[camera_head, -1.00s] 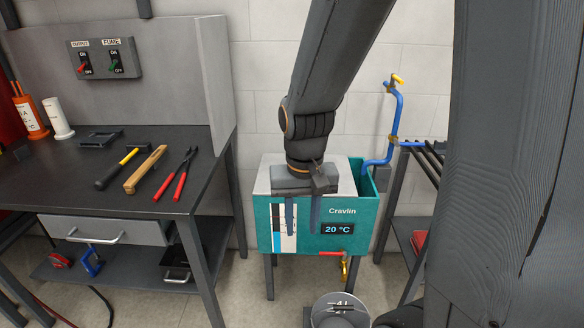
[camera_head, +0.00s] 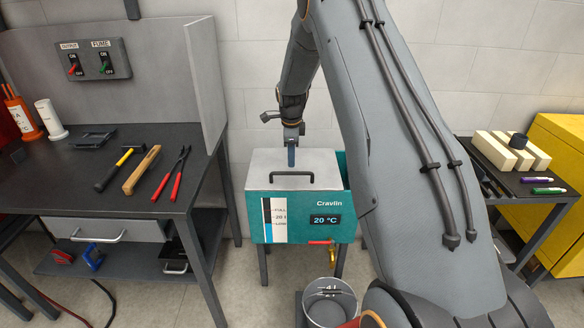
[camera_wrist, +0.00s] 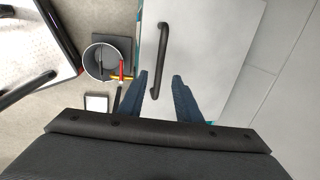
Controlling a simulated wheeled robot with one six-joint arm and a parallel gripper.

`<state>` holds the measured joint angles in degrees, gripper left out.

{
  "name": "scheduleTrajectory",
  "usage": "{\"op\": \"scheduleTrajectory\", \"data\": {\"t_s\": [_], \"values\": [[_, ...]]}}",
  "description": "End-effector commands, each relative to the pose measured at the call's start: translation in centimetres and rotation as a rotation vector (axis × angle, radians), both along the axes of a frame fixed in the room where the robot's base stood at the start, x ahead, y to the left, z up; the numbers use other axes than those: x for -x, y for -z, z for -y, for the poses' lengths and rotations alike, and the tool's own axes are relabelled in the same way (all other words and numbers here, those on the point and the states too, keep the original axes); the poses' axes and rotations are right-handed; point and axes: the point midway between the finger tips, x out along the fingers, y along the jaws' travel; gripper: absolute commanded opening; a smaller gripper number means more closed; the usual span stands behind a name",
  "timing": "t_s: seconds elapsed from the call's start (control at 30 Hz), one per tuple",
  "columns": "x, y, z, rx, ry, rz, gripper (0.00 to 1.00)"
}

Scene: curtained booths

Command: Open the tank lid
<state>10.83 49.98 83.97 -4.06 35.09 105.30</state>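The teal tank (camera_head: 265,224), marked Cravlin with a 20 °C display, stands on legs mid-view. Its light grey lid (camera_head: 262,163) lies flat on top and is closed. The lid (camera_wrist: 215,60) also fills much of the wrist view. A black bar handle (camera_head: 292,176) is on the lid near its front edge. My gripper (camera_head: 291,156) points down above the lid, just behind the handle in the head view. In the wrist view my gripper (camera_wrist: 160,78) has its blue fingers apart, with one end of the handle (camera_wrist: 162,50) showing between them. It holds nothing.
A red-handled tap (camera_head: 325,243) is on the tank's front, with a bucket (camera_head: 330,300) below it. A workbench (camera_head: 105,197) with a hammer and pliers stands left, with an upright panel beside the tank. A shelf table (camera_head: 528,175) and yellow cabinet (camera_head: 560,155) stand right.

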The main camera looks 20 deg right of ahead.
Motion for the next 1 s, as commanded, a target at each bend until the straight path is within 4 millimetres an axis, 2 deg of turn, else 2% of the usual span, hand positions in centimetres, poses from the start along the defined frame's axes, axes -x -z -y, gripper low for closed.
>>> {"op": "scheduleTrajectory", "data": {"t_s": [0.3,0.5,0.9,1.0], "values": [[-0.6,4.4,0.3,-0.001,-0.002,-0.003,0.31],[-1.0,6.2,0.4,0.0,-0.003,-0.002,0.31],[-1.2,6.8,0.4,0.001,-0.004,0.0,0.31],[-1.2,6.8,0.4,0.001,-0.004,0.0,0.14]]}}
